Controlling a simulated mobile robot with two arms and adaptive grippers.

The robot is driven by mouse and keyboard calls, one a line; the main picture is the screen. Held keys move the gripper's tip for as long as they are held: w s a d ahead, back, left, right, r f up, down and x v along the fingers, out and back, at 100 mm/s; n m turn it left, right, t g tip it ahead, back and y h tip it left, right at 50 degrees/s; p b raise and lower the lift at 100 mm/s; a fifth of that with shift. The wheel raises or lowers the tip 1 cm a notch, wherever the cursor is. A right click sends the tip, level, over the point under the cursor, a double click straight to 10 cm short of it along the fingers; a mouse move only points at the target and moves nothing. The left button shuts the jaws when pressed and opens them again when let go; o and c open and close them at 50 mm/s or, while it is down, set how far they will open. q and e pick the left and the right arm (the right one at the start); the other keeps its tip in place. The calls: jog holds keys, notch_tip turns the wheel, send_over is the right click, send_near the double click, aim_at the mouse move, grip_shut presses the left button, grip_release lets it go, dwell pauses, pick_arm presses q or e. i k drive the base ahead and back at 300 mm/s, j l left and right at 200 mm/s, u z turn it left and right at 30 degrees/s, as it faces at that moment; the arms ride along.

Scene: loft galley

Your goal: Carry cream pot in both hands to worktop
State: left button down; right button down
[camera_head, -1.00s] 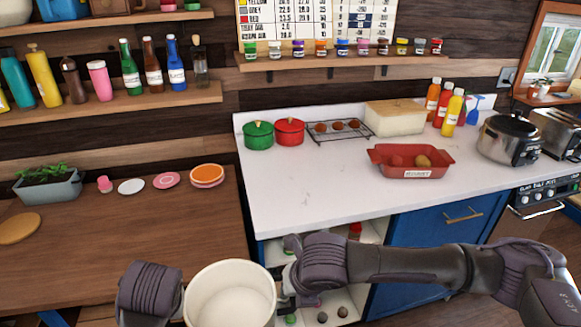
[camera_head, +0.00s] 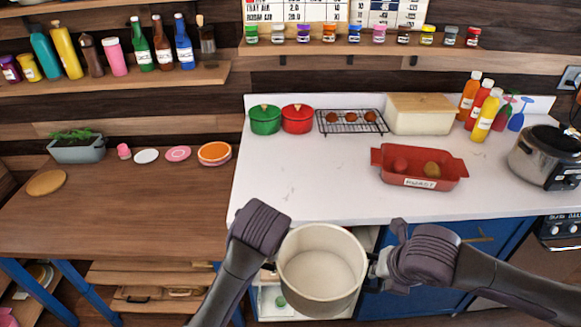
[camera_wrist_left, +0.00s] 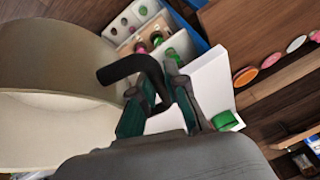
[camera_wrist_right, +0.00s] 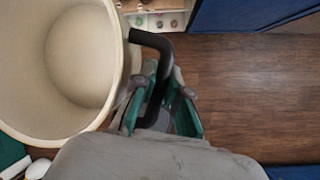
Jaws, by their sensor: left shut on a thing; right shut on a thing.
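The cream pot (camera_head: 322,270) is empty and roughly upright, held in the air in front of the white worktop (camera_head: 310,195), a little below its front edge. My left gripper (camera_head: 273,262) is at the pot's left side; in the left wrist view its fingers (camera_wrist_left: 160,105) are shut on a black handle (camera_wrist_left: 125,68). My right gripper (camera_head: 376,268) is at the pot's right side; in the right wrist view its fingers (camera_wrist_right: 160,102) are shut on the other black handle (camera_wrist_right: 155,42). The pot (camera_wrist_right: 75,60) fills the left of that view.
On the worktop, a green pot (camera_head: 265,120), red pot (camera_head: 298,119) and wire rack (camera_head: 352,122) stand at the back. A red tray (camera_head: 418,168) with food sits right of centre. The front-left worktop is clear. An open shelf (camera_head: 272,300) lies below.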

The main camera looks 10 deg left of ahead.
aim_at(295, 179)
jog(key=i+j, duration=0.25)
jog(key=i, duration=0.2)
jog(key=i+j, duration=0.55)
jog(key=i, duration=0.3)
